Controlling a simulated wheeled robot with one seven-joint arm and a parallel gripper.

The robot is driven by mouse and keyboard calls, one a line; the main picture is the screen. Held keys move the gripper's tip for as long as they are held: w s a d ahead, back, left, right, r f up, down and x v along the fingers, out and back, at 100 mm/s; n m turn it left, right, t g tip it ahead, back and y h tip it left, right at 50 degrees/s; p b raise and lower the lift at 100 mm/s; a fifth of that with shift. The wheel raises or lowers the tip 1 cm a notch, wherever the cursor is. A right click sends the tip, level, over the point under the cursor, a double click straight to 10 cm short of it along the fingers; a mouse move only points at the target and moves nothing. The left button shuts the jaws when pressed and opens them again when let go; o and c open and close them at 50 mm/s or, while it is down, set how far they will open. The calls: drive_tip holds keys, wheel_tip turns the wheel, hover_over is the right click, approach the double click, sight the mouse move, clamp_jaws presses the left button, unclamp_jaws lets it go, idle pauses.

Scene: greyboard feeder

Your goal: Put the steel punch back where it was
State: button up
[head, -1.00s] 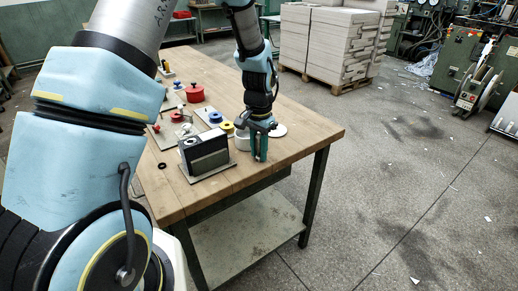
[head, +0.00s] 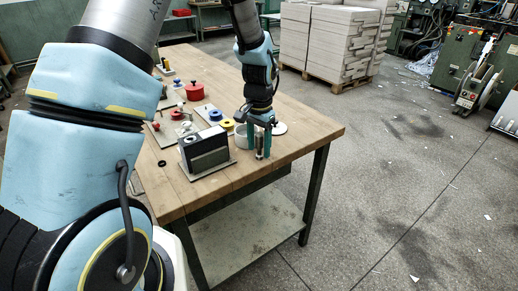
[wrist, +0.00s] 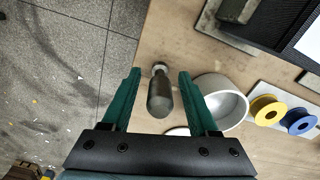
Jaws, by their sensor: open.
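A dark grey, rounded metal piece with a narrow lighter end, which looks like the steel punch (wrist: 160,92), is between my gripper's fingers in the wrist view. My gripper (wrist: 160,78) is open, with a gap visible on both sides of the piece. In the head view my gripper (head: 262,153) points down over the table's near right corner area, and the punch is hard to make out there. A similar grey piece (wrist: 238,9) shows at the top of the wrist view, by the dark box.
The dark box (head: 205,149) stands on a grey plate left of my gripper. A white round cup (wrist: 221,101) is close beside the right finger. Yellow (wrist: 266,110) and blue (wrist: 301,122) spools sit on a plate beyond. The wooden table (head: 300,131) ends close by; its right corner is clear.

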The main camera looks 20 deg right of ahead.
wheel_tip(320, 180, up, 11)
drive_tip(key=shift+b, duration=0.75)
drive_tip(key=s+a+n, duration=0.2)
drive_tip(key=a+n, duration=0.1)
drive_tip(key=a, duration=0.6)
drive_tip(key=s+a+n+t, duration=0.1)
drive_tip(key=a+n, duration=0.3)
drive_tip(key=a, duration=0.5)
drive_tip(key=s+a+f+n, duration=0.1)
drive_tip(key=s+a+n, duration=0.2)
drive_tip(key=a, duration=0.7)
drive_tip(key=shift+s+n+t, duration=0.3)
drive_tip(key=shift+s+n, duration=0.1)
